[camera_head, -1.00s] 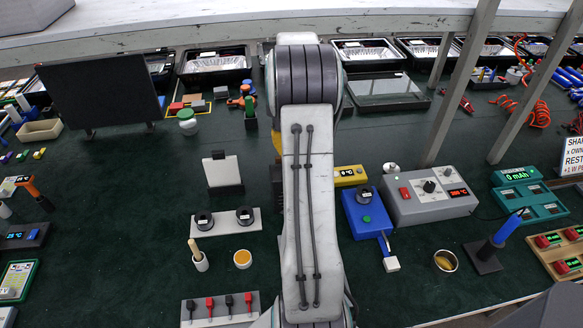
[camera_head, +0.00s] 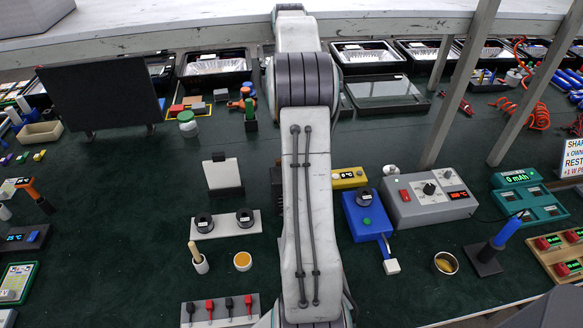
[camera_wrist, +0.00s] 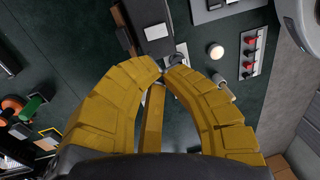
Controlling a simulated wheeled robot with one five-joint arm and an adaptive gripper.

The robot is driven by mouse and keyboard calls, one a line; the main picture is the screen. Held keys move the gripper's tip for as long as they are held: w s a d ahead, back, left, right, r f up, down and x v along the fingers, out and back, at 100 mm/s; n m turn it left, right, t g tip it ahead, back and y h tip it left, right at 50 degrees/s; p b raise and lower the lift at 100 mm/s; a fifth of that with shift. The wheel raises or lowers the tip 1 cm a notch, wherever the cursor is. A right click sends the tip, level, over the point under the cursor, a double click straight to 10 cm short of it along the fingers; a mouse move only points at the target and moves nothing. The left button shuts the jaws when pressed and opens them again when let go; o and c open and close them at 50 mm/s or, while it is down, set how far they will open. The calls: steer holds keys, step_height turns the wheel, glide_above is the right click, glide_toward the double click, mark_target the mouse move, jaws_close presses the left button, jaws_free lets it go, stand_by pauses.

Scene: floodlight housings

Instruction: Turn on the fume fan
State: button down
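My gripper shows in the wrist view (camera_wrist: 165,68). Its two yellow fingers curve together and their tips meet or nearly meet, with nothing clearly held between them. A yellow bar lies between the fingers; I cannot tell what it is. In the head view my own arm hides the gripper. I cannot tell for sure which thing is the fume fan. A blue box (camera_head: 362,222) with a green button (camera_head: 367,221) stands right of my arm, with a white block at the end of its blue lead. A large black panel (camera_head: 99,92) stands on short legs at the left.
A grey unit (camera_head: 430,198) with knob and red display stands at the right, near a yellow box (camera_head: 349,178). Left are a plate with black spools (camera_head: 226,225), a cup (camera_head: 243,261) and a plug strip (camera_head: 220,310). Slanted posts (camera_head: 462,80) rise at the right.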

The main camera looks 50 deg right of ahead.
steer(key=f+p, duration=0.1)
steer(key=f, duration=0.2)
steer(key=f+p, duration=0.2)
steer(key=f, duration=0.1)
steer(key=s+a+f+p, duration=0.1)
steer(key=f, duration=0.2)
steer(key=shift+f+p, duration=0.4)
step_height(320, 180, down, 4)
steer(key=p, duration=0.4)
steer(key=shift+s, duration=0.15)
steer(key=shift+f, duration=0.15)
steer(key=b, duration=0.2)
steer(key=shift+f+t+h+b, duration=0.3)
steer(key=shift+f, duration=0.1)
steer(key=shift+s+a+f+b, duration=0.1)
steer(key=shift+s+a+b, duration=0.05)
steer(key=shift+b, duration=0.75)
steer(key=shift+s+a+t+h+b, duration=0.1)
steer(key=shift+s+t+h+b, duration=0.05)
steer(key=shift+t+h+b, duration=0.2)
